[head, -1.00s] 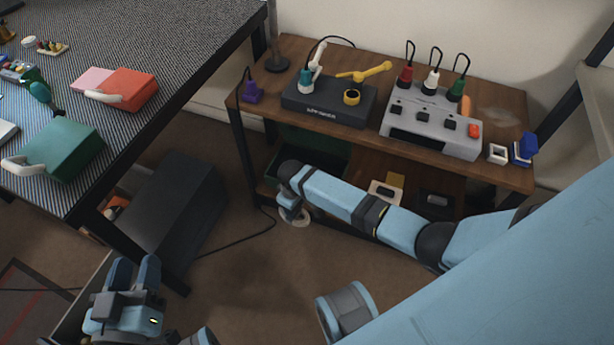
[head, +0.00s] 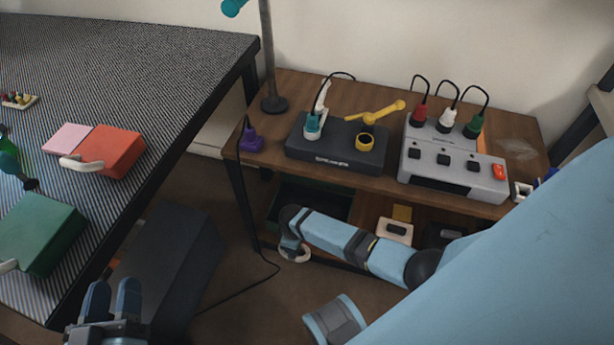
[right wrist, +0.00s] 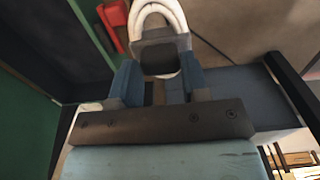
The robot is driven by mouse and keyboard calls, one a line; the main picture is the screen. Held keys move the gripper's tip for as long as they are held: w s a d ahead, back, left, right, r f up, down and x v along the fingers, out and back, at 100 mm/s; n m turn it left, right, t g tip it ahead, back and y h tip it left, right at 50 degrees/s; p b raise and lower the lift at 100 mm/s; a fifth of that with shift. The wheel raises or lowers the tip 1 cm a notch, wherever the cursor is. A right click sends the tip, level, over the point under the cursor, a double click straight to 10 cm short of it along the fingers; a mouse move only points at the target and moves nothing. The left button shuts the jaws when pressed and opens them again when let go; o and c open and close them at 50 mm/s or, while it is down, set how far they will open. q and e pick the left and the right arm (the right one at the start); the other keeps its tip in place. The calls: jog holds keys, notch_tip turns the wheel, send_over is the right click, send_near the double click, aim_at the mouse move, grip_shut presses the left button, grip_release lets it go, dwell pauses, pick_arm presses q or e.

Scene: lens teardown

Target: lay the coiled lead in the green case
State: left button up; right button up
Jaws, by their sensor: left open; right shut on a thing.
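The coiled lead (head: 295,256), a white ring-like coil, hangs at my right gripper (head: 291,240), low in front of the wooden bench. In the right wrist view the white coil (right wrist: 172,12) sits at the fingers of my right gripper (right wrist: 157,80), which is shut on it. The green case (head: 38,232), closed with a white handle, lies on the striped tabletop at the left, well apart from the lead. My left gripper (head: 113,292) is open and empty, low at the left, below the tabletop edge; its lower part is cut off by the picture.
A red case (head: 112,150) lies behind the green case on the striped tabletop (head: 150,70). A dark cabinet (head: 175,250) stands below it. The wooden bench (head: 270,160) bears a dark box (head: 335,150) and a grey power unit (head: 455,165). A dark green bin (head: 318,200) is on its lower shelf.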

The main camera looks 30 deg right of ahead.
jog(key=w+d, duration=0.1)
jog(key=d, duration=0.1)
jog(key=w+d+b, duration=0.1)
jog(key=w+d, duration=0.1)
jog(key=w+d+b, duration=0.1)
jog(key=w, duration=0.1)
jog(key=shift+d+f, duration=0.25)
jog(key=shift+d, duration=0.15)
jog(key=w+d+b, duration=0.3)
jog(key=w+d, duration=0.2)
jog(key=d, duration=0.1)
notch_tip(320, 180, down, 6)
jog(key=b, duration=0.5)
jog(key=shift+a+f, duration=0.1)
jog(key=shift+f, duration=0.15)
jog(key=shift+w+f+b, duration=0.1)
jog(key=shift+f+b, duration=0.1)
jog(key=shift+b, duration=0.1)
pick_arm(q)
notch_tip(320, 180, down, 7)
jog(key=w+m+g+h, duration=0.1)
jog(key=m, duration=0.1)
jog(key=shift+w+d+m+g, duration=0.2)
jog(key=shift+d+m+g, duration=0.1)
jog(key=shift+d+g, duration=0.1)
pick_arm(e)
jog(key=shift+r, duration=0.2)
